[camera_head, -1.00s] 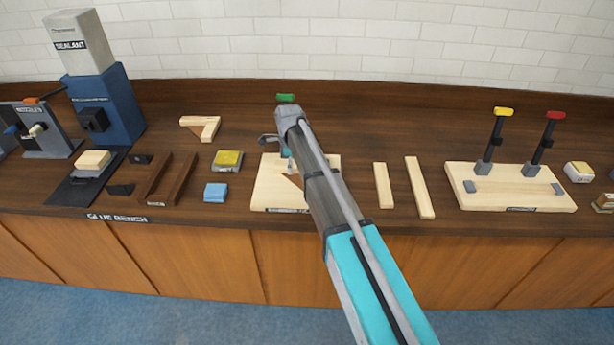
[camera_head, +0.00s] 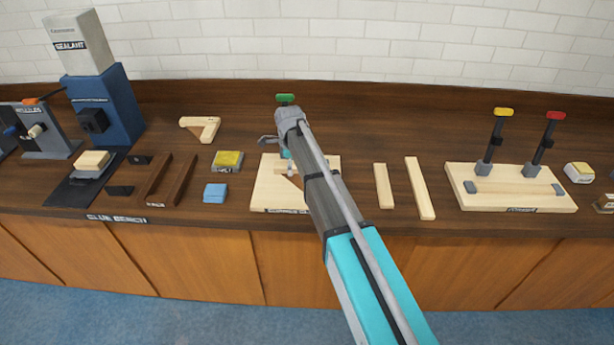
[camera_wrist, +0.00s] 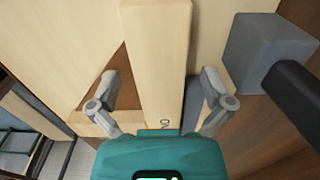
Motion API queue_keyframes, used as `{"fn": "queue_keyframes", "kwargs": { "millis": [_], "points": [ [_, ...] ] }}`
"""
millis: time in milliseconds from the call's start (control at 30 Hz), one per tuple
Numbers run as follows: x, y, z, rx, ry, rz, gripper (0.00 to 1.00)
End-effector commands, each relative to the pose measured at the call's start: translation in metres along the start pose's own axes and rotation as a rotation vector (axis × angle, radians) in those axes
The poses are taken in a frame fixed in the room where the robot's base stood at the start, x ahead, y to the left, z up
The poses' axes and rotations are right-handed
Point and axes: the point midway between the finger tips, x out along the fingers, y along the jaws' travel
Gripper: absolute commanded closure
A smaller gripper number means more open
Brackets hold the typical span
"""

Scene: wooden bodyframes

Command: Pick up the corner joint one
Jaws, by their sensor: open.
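In the wrist view a pale wooden bar (camera_wrist: 158,60) with dark lettering, partly hidden, runs between the two fingers of my gripper (camera_wrist: 160,92). The bar appears to be part of a corner joint on the pale board; its far end is cut off. My gripper is open, one finger on each side of the bar, with visible gaps. In the head view my arm hides most of the gripper and the piece above the board (camera_head: 268,190). A separate L-shaped wooden corner piece (camera_head: 205,130) lies at the back left; I cannot read a name on it.
A grey block with a dark bar (camera_wrist: 268,55) stands close to the right finger. Two loose wooden strips (camera_head: 383,186) lie right of the board. A clamp board (camera_head: 510,200) stands farther right. A yellow-topped block (camera_head: 228,160) and blue block (camera_head: 215,193) lie left.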

Motion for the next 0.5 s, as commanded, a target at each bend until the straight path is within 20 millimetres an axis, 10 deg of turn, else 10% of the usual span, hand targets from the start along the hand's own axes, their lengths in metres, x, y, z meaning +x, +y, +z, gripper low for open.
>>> {"fn": "queue_keyframes", "kwargs": {
  "millis": [367,500],
  "points": [
    [0.0006,0.0001,0.0001,0.000,0.000,0.000,0.00],
    [0.0006,0.0000,0.0001,0.000,0.000,0.000,0.24]
  ]
}}
